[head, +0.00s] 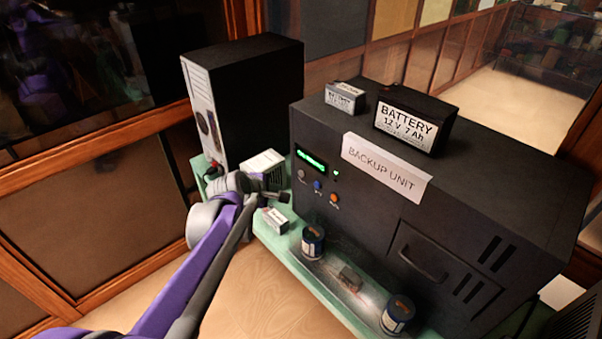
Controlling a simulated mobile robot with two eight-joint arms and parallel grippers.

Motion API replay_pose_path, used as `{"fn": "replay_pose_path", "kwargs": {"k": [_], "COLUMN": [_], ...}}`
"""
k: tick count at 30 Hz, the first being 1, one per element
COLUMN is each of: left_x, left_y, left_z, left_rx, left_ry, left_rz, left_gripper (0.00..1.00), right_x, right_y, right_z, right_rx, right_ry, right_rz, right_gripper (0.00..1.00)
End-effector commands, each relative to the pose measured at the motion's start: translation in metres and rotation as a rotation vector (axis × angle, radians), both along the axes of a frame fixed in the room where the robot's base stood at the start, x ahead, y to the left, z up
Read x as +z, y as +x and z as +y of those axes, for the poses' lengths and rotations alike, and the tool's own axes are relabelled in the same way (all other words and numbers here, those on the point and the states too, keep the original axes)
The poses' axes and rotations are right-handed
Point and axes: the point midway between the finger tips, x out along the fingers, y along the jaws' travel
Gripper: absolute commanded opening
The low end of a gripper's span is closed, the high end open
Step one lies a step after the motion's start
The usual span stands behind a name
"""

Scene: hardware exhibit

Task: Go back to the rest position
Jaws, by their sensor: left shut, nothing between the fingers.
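My left gripper (284,197) is at the end of the purple and grey arm that comes in from the lower left. It is shut and empty, above the green shelf and in front of the left end of the black backup unit (470,195). A small white box (275,220) lies on the shelf just below and beside the fingertips, apart from them as far as I can tell. My right gripper is not in view.
Two batteries (409,121) (345,96) sit on the unit. A black tower case (260,85) stands behind left. Wood-framed glass is at left.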

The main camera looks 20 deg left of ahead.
Motion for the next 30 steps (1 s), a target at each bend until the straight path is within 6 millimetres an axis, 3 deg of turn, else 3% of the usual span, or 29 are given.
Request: {"fn": "replay_pose_path", "kwargs": {"k": [7, 11, 14, 18, 21, 24, 27, 30], "left_x": [0.0, -0.002, -0.009, -0.027, -0.043, -0.059, -0.07, -0.072], "left_y": [-0.002, -0.022, -0.059, -0.127, -0.172, -0.208, -0.231, -0.235], "left_z": [-0.003, -0.031, -0.069, -0.118, -0.139, -0.149, -0.154, -0.155], "left_rx": [-0.012, -0.135, -0.342, -0.714, -0.965, -1.17, -1.31, -1.338], "left_ry": [0.009, 0.114, 0.289, 0.591, 0.786, 0.945, 1.049, 1.071], "left_rz": [0.004, 0.039, 0.093, 0.17, 0.211, 0.24, 0.256, 0.259], "left_gripper": [0.0, 0.0, 0.0, 0.0, 0.0, 0.0, 0.0, 0.0], "right_x": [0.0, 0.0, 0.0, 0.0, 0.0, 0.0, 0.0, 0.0], "right_y": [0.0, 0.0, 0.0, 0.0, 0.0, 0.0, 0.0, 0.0], "right_z": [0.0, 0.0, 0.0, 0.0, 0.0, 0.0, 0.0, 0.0], "right_rx": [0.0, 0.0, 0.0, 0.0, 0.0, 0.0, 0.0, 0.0], "right_ry": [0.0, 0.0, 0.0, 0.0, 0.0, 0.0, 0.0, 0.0], "right_rz": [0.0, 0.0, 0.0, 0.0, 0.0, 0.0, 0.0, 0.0], "right_gripper": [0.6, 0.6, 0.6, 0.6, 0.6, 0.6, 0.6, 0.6]}}
